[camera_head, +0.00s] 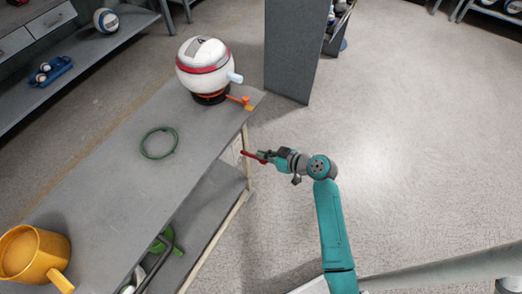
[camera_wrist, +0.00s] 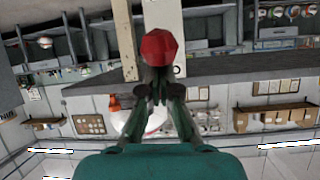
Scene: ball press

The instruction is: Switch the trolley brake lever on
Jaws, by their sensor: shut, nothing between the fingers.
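The grey trolley (camera_head: 105,165) has a flat top and a lower shelf. A red lever (camera_head: 250,155) sticks out from its right end, by a pale corner post. In the wrist view the lever's red faceted end (camera_wrist: 159,47) is right in front of the fingertips. My gripper (camera_head: 267,156) is shut and empty, pointing left at the lever. In the wrist view my gripper (camera_wrist: 159,82) overlaps the lever's lower edge; I cannot tell whether they touch. The lever's base is mostly hidden.
On the trolley top are a white and red round machine (camera_head: 205,68) with an orange handle (camera_head: 240,99), a green ring (camera_head: 158,143) and a yellow mug (camera_head: 35,252). A grey cabinet (camera_head: 300,50) stands behind. The floor to the right is clear.

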